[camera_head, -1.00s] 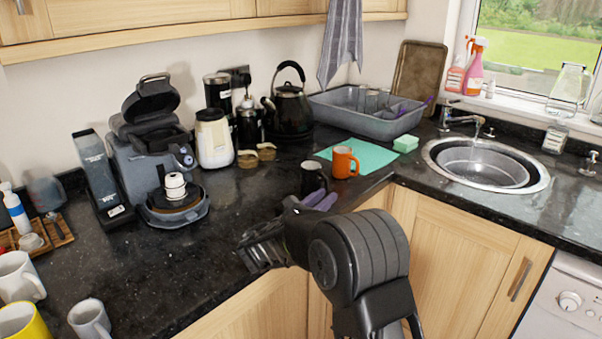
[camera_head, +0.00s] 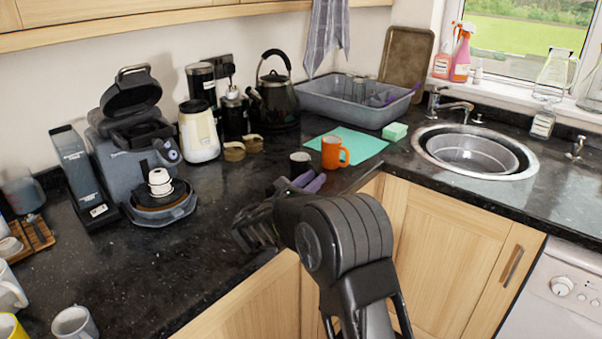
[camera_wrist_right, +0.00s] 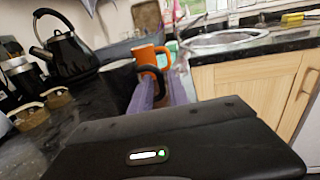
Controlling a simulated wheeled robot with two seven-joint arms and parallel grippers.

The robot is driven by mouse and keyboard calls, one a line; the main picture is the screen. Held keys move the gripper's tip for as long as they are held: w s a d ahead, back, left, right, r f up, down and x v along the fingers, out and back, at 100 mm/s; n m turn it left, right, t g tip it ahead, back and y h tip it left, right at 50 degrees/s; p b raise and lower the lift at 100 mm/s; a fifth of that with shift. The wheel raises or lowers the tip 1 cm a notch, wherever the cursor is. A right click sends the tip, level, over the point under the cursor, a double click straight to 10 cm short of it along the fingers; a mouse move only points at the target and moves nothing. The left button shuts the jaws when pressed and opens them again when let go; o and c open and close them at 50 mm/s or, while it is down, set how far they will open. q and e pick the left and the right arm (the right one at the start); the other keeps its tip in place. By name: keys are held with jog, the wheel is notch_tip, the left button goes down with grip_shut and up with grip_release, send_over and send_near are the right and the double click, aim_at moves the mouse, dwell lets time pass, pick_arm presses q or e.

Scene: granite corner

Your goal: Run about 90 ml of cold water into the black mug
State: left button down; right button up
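The black mug (camera_head: 299,160) stands on the dark counter left of the orange mug (camera_head: 335,153). My right gripper (camera_head: 309,182) is in front of it and hides its lower part. In the right wrist view the black mug (camera_wrist_right: 117,76) is just ahead, its dark handle between my purple fingers (camera_wrist_right: 160,92). The fingers look apart, one on each side of the handle; I cannot tell whether either touches it. The tap (camera_head: 455,105) reaches over the round steel sink (camera_head: 470,152) at the right. No running water shows. My left gripper is out of view.
A green mat (camera_head: 362,146) lies by the orange mug, with a green sponge (camera_head: 394,131) beyond. A grey dish tub (camera_head: 350,105) and black kettle (camera_head: 278,100) stand behind.

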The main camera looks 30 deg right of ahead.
jog(key=x, duration=0.5)
dwell(0.3)
jog(key=shift+s, duration=0.1)
jog(key=shift+c, duration=0.3)
grip_shut()
jog(key=shift+r, duration=0.1)
dwell(1.2)
